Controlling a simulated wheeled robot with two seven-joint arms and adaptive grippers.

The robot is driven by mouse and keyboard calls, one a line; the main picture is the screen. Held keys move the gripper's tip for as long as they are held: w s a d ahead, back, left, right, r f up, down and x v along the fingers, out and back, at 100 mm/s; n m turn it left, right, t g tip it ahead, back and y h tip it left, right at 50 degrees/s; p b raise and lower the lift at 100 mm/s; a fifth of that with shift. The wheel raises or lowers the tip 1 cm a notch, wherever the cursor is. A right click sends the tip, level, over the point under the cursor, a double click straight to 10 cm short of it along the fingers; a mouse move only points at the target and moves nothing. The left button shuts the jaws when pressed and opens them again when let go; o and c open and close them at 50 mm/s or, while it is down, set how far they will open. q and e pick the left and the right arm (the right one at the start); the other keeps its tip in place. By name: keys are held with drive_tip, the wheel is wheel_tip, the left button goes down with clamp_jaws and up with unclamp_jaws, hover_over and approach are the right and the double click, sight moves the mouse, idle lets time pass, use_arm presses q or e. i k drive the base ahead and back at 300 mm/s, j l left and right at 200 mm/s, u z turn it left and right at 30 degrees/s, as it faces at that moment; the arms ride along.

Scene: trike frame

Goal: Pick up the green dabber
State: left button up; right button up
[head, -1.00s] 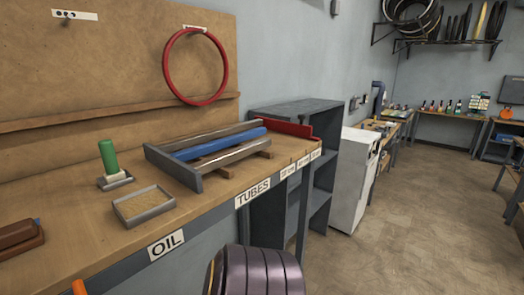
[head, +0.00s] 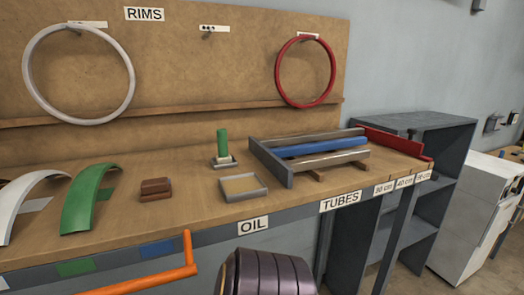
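The green dabber (head: 222,142) stands upright in a small grey holder (head: 223,163) on the workbench. It is behind a shallow grey tray (head: 243,188) with a tan filling, above the OIL label. A dark, ribbed, rounded part, which may be part of my own arm, shows at the bottom centre, in front of the bench. No gripper fingers are visible in the head view.
The tube rack (head: 310,148) with grey and blue tubes stands right of the dabber. A brown block (head: 155,189) and green (head: 88,197) and white (head: 22,205) curved fenders lie left. An orange bent tube (head: 187,255) is in front of the bench. Rims hang on the board behind.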

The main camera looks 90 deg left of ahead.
sight(224, 157)
drive_tip(key=u, duration=0.8)
drive_tip(key=j+u, duration=0.1)
drive_tip(key=u, duration=0.8)
drive_tip(key=j+u, duration=0.15)
drive_tip(key=u, duration=0.7)
drive_tip(key=i+j+u, duration=0.1)
drive_tip(key=u, duration=0.35)
drive_tip(key=k+l+u, duration=0.1)
drive_tip(key=l, duration=0.25)
drive_tip(key=k+l, duration=0.2)
drive_tip(key=l+u, duration=0.05)
drive_tip(key=l, duration=0.1)
